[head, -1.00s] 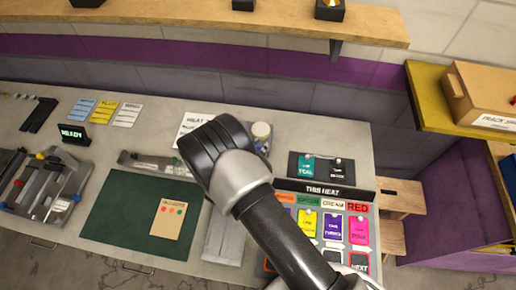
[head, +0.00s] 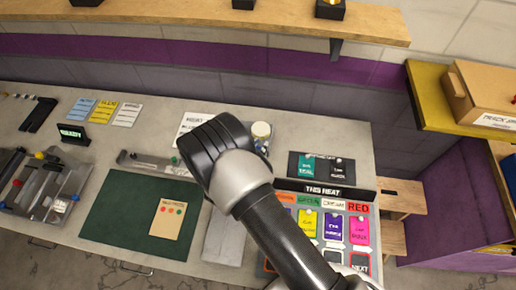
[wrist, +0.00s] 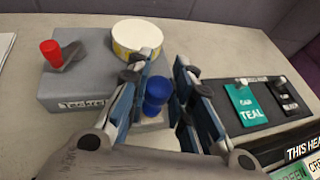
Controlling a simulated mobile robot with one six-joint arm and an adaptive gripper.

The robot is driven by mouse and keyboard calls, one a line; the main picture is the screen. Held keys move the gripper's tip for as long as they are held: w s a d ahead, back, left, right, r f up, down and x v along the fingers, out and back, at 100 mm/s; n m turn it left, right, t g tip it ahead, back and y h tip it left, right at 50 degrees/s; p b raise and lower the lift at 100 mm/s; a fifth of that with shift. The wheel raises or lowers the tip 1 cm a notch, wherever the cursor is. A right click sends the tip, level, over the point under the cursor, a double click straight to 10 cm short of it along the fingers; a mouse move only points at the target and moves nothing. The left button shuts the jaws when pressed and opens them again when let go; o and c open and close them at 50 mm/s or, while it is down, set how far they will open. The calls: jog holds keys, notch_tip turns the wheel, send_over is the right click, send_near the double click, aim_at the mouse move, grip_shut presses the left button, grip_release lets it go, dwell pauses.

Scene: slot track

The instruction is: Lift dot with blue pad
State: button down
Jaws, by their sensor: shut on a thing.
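My gripper (wrist: 168,72) is shut on a blue knobbed pad (wrist: 157,92) in the wrist view. The pad's underside is hidden, so I cannot tell whether it is clear of the grey box (wrist: 75,88) with the "Tack" label. In the head view my arm and gripper (head: 208,150) cover most of the box. A tan card with red and green dots (head: 172,218) lies on the dark green mat (head: 110,217). I cannot tell which dot is meant.
A round cream tin (wrist: 135,37) sits at the box's back. A dark board with a teal tag (wrist: 246,104) lies at right. In the head view, a clear tray with track parts (head: 42,190) is at left, and a "THIS HEAT" panel (head: 325,192) is at right.

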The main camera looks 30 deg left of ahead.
jog(key=shift+d, duration=0.1)
dwell(0.4)
jog(key=shift+r+p, duration=1.95)
jog(key=shift+r, duration=1.55)
jog(key=shift+f, duration=0.1)
